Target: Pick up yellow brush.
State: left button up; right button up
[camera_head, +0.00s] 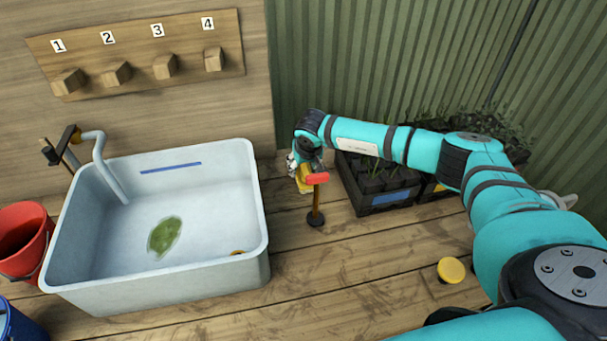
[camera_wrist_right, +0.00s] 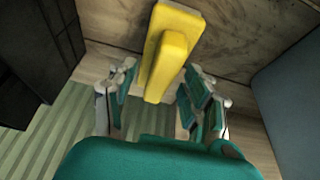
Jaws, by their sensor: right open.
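The yellow brush (camera_wrist_right: 172,50) shows in the right wrist view as a yellow block with a narrower raised part, on the wooden floor. Its near end lies between the fingers of my right gripper (camera_wrist_right: 157,98), which is open, with a gap visible on each side. In the head view, only a little of the yellow brush (camera_head: 304,183) shows below my right gripper (camera_head: 296,170); the wrist and a red-topped upright tool (camera_head: 316,190) hide much of it. I cannot tell whether the brush has bristles. My left gripper is not in view.
The sink (camera_head: 255,215) stands left of the brush. A black plant crate (camera_head: 385,205) is close on the right. A yellow round object (camera_head: 451,270) lies farther right. A red bucket (camera_head: 25,240) is at far left. Numbered wooden pegs hang on the wall board (camera_head: 135,75).

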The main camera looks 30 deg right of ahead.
aim_at(304, 166)
jog(key=shift+f, duration=0.1)
jog(key=shift+c, duration=0.3)
grip_shut()
jog(key=shift+r+p, duration=0.25)
jog(key=shift+p, duration=0.05)
jog(key=shift+w+r, duration=0.1)
jog(key=shift+r, duration=0.25)
notch_tip(304, 166, up, 9)
jog(key=b, duration=0.2)
jog(key=shift+r, duration=0.2)
